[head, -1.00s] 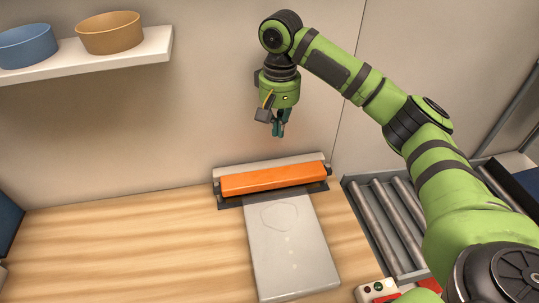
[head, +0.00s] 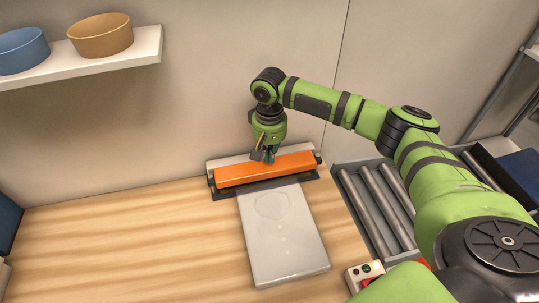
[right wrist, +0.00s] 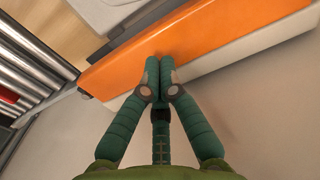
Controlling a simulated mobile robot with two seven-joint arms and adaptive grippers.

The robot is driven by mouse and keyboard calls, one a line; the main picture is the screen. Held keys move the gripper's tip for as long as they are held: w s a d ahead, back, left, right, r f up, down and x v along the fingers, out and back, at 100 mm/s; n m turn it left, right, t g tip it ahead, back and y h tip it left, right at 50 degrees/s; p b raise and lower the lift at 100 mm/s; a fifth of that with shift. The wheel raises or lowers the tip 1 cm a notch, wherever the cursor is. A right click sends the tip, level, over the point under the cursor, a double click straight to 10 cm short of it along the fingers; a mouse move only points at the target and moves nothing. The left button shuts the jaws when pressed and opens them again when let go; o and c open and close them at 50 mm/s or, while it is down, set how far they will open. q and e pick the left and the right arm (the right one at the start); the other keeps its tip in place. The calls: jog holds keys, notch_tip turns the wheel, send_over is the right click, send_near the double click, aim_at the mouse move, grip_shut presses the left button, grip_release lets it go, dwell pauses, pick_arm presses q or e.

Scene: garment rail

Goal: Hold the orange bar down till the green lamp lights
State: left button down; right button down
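The orange bar (head: 240,173) lies across the black and white device at the back of the table. It also shows in the right wrist view (right wrist: 205,32). My right gripper (head: 269,158) has come down to the bar, its fingers together and empty. In the right wrist view its fingertips (right wrist: 159,68) overlap the bar; I cannot tell if they press it. A small control box (head: 352,281) at the lower right carries a green lamp (head: 366,268), which looks dark. My left gripper is out of view.
A pale flat pouch (head: 284,245) lies in front of the bar. A roller conveyor (head: 372,208) stands to the right. A shelf (head: 120,53) with a blue bowl (head: 22,50) and a tan bowl (head: 100,36) hangs at upper left. The table's left part is clear.

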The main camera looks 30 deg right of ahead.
aim_at(270, 168)
jog(key=shift+f, duration=0.8)
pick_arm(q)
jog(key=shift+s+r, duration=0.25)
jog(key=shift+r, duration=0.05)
pick_arm(e)
jog(key=shift+f, duration=0.25)
notch_tip(270, 168, down, 4)
jog(key=shift+s+r, duration=0.1)
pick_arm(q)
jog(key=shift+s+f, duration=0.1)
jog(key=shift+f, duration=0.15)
pick_arm(e)
jog(key=shift+s+a+f, duration=0.1)
jog(key=shift+s+f, duration=0.1)
jog(key=shift+f, duration=0.05)
